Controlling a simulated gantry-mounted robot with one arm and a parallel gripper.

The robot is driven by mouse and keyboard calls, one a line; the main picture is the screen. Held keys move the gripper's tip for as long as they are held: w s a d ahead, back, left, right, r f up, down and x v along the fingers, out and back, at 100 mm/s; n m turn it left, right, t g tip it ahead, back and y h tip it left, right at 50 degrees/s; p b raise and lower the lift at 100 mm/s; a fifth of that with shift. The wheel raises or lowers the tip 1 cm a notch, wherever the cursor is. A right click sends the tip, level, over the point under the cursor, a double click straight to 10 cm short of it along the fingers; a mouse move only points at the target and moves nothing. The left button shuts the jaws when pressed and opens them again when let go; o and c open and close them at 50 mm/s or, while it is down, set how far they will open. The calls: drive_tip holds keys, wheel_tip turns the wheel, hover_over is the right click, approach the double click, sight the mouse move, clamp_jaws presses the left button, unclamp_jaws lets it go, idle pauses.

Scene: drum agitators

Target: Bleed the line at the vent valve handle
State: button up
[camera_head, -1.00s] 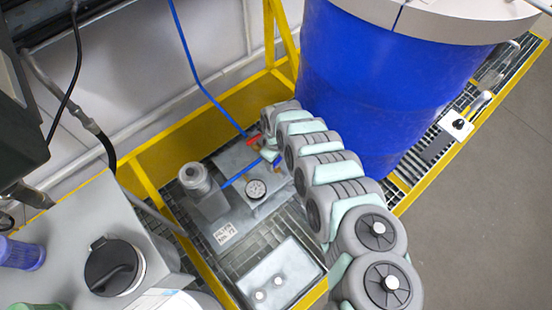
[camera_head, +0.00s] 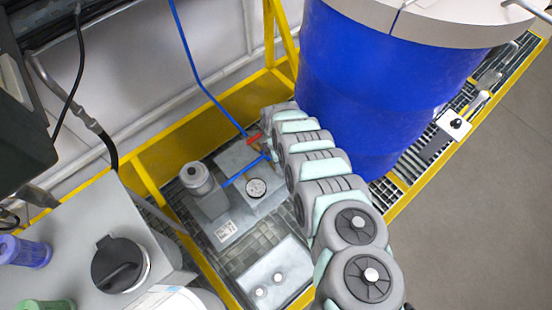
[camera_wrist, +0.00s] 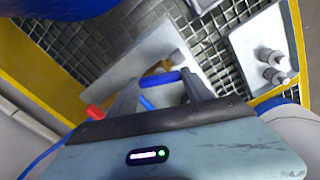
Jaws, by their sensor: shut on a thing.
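A blue valve handle (camera_wrist: 160,77) shows as a short bar between the fingertips of my gripper (camera_wrist: 161,79) in the wrist view. My gripper is shut on this bar; the exact contact is partly hidden by the fingers. In the head view, the blue handle (camera_head: 267,157) shows beside my arm, above the grey pump unit, while my fingers are mostly hidden. A red handle (camera_head: 254,139) sits just beyond it, and also shows left of my fingers in the wrist view (camera_wrist: 95,112). No label tells which handle is the vent valve.
A grey pump unit (camera_head: 240,180) with a motor (camera_head: 197,180) stands on the grating inside a yellow frame (camera_head: 190,140). A blue hose (camera_head: 190,55) runs down to the valves. A large blue drum (camera_head: 380,90) stands close to the right of my arm.

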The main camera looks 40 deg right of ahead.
drive_tip(key=n, duration=0.4)
drive_tip(key=shift+n, duration=0.3)
idle(0.4)
drive_tip(key=o, duration=1.4)
drive_tip(key=shift+c, duration=0.2)
wheel_tip(320, 180, up, 11)
drive_tip(key=p, duration=0.4)
